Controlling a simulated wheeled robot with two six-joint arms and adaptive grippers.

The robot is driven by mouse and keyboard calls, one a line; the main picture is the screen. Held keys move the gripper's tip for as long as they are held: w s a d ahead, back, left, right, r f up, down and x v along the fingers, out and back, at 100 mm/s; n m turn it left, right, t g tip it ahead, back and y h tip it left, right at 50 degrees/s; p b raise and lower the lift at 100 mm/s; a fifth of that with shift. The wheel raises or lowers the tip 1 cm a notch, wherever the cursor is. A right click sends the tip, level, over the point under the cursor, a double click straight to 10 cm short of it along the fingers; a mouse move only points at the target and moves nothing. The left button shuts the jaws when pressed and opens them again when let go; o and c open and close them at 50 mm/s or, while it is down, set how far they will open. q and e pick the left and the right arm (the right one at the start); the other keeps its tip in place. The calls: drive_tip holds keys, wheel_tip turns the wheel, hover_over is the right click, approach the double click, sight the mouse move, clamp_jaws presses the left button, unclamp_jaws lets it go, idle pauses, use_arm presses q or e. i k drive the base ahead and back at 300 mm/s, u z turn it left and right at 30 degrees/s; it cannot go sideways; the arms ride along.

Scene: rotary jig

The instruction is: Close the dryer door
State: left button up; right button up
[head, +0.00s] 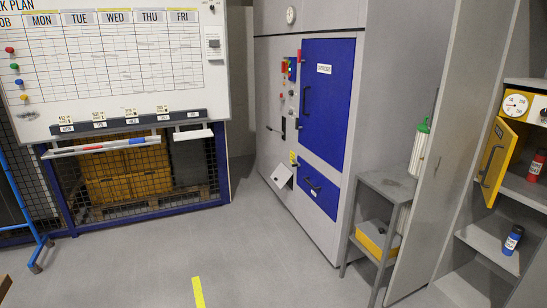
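On the right, a small yellow and white box (532,108) with a round gauge stands on a shelf. Its yellow door (493,162) has a dark handle and stands swung open towards the front left. No readable label confirms that this box is the dryer. A large grey machine (275,90) at the centre back has a tall blue door (327,98) and a lower blue panel (320,187), both lying flush with its front. Neither of my grippers shows in the head view.
Red and blue bottles (512,239) stand there. Grey floor (250,250) in the middle is clear.

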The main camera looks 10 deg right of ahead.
sight(490, 158)
drive_tip(key=i, duration=1.05)
drive_tip(key=z, duration=1.8)
drive_tip(key=i, duration=0.85)
drive_tip(key=u, duration=0.4)
